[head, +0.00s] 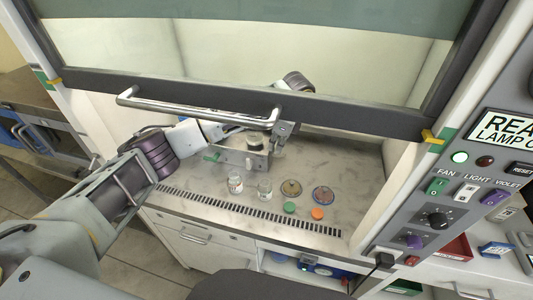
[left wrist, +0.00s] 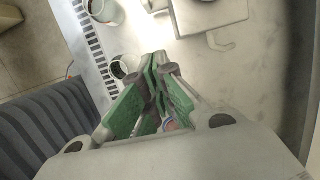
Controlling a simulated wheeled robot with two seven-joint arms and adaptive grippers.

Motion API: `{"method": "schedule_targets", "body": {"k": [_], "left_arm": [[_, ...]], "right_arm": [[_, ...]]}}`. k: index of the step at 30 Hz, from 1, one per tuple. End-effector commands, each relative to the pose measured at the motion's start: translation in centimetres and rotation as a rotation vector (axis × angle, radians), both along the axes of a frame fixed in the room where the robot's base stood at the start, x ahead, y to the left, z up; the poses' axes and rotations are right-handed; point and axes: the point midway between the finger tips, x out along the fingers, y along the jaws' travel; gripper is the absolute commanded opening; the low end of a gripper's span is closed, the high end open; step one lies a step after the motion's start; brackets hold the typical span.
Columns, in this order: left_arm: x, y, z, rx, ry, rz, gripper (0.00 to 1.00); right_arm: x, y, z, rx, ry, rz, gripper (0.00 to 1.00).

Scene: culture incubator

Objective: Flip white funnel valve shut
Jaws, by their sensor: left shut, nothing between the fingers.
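A pale metal box-like fixture (head: 246,161) stands in the hood, with a clear vessel (head: 256,140) at its top. In the left wrist view the pale fixture (left wrist: 195,15) is at the top, with a short white hook-shaped lever (left wrist: 222,44) at its lower edge. I cannot tell clearly whether this lever is the funnel valve, or its setting. My left gripper (head: 212,156), with green fingers, reaches under the sash just left of the fixture. Its fingers (left wrist: 158,62) are shut and empty, apart from the lever. My right gripper is not in view.
Two small jars (head: 235,184) (head: 265,188) stand in front of the fixture. Two dishes (head: 291,188) (head: 323,195), a green cap (head: 289,207) and an orange cap (head: 317,213) lie to the right. The sash handle (head: 195,108) hangs above my left arm.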

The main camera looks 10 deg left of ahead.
Motion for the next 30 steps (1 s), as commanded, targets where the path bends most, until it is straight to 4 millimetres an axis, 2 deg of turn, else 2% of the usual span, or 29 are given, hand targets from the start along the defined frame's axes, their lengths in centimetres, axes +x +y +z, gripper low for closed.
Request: {"method": "schedule_targets", "body": {"k": [8, 25, 30], "left_arm": [[0.0, 0.6, -2.1, 0.001, 0.001, 0.001, 0.0], [0.0, 2.5, -9.4, 0.001, 0.002, 0.001, 0.0], [0.2, 4.2, -9.3, 0.002, -0.001, 0.003, 0.0]], "right_arm": [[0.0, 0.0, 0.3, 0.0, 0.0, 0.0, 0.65], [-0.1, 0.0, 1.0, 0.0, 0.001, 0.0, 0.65], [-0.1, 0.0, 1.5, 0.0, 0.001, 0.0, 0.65]]}}
